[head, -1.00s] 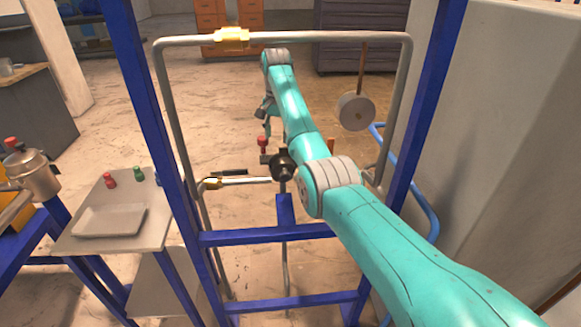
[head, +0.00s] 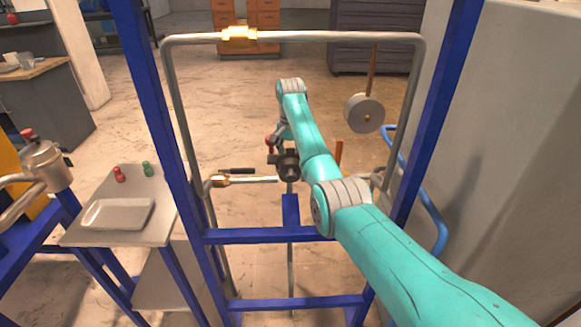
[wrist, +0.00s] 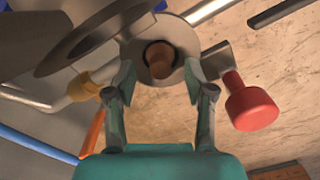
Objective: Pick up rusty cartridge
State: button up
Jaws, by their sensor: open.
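In the wrist view a rusty, orange-brown cartridge end (wrist: 160,58) sits in the round opening of a grey metal fitting (wrist: 158,77). My gripper (wrist: 160,82) is open, with one finger on each side of the cartridge end. I see a gap between each finger and the cartridge, and I cannot tell whether the fingers touch the fitting. In the head view my arm hides the cartridge and most of my gripper, beside a dark round fitting (head: 288,165) on the pipework.
A red knob on a stem (wrist: 250,103) is close to the right finger. A large grey disc (wrist: 95,38) lies to the upper left. Blue frame posts (head: 150,100) and a grey pipe loop (head: 330,37) surround my arm. A tray (head: 117,213) stands at left.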

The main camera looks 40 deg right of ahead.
jog(key=shift+f, duration=0.55)
grip_shut()
jog(key=shift+r, duration=0.1)
